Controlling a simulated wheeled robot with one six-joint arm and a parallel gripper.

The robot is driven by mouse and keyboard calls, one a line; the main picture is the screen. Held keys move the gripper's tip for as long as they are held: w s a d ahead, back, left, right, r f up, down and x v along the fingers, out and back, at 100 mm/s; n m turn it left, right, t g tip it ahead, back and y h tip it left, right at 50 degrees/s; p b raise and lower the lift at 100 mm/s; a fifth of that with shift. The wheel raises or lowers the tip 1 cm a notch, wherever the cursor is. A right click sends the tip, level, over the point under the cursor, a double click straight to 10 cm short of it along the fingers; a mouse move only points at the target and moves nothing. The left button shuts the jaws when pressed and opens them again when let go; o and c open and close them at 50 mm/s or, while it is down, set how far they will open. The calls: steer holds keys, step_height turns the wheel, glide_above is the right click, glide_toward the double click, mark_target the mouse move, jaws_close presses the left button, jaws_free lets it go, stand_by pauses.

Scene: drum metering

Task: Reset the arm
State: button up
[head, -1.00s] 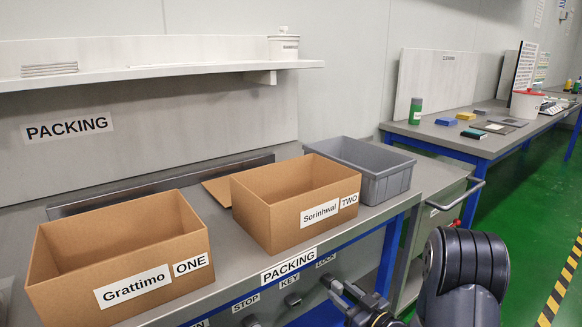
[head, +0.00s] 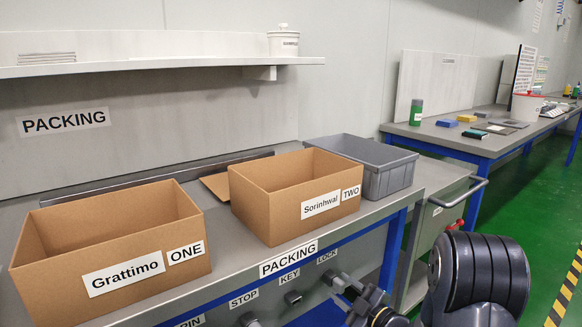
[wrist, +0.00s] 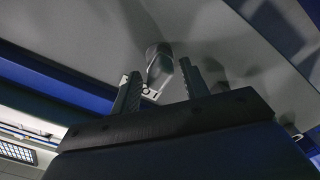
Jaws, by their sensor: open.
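My gripper (head: 350,287) is at the bottom of the head view, in front of the packing bench's front panel near the knobs below the LOCK label. My dark arm links fill the lower right beside it. In the wrist view the two fingers of my gripper (wrist: 158,92) stand apart with a clear gap. A grey knob (wrist: 160,68) shows beyond and between the fingertips; I cannot tell whether they touch it. Nothing is seen held.
The packing bench (head: 232,268) carries box ONE (head: 125,275), box TWO (head: 290,222) and a grey bin (head: 390,180). A handled cabinet (head: 440,205) stands right of it. A farther bench (head: 470,140) holds small items. Green floor (head: 510,200) lies open at right.

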steer(key=n+b, duration=0.2)
steer(key=n, duration=0.2)
steer(key=shift+f, duration=0.1)
steer(key=n+b, duration=0.1)
steer(key=n, duration=0.3)
steer(key=shift+n, duration=0.3)
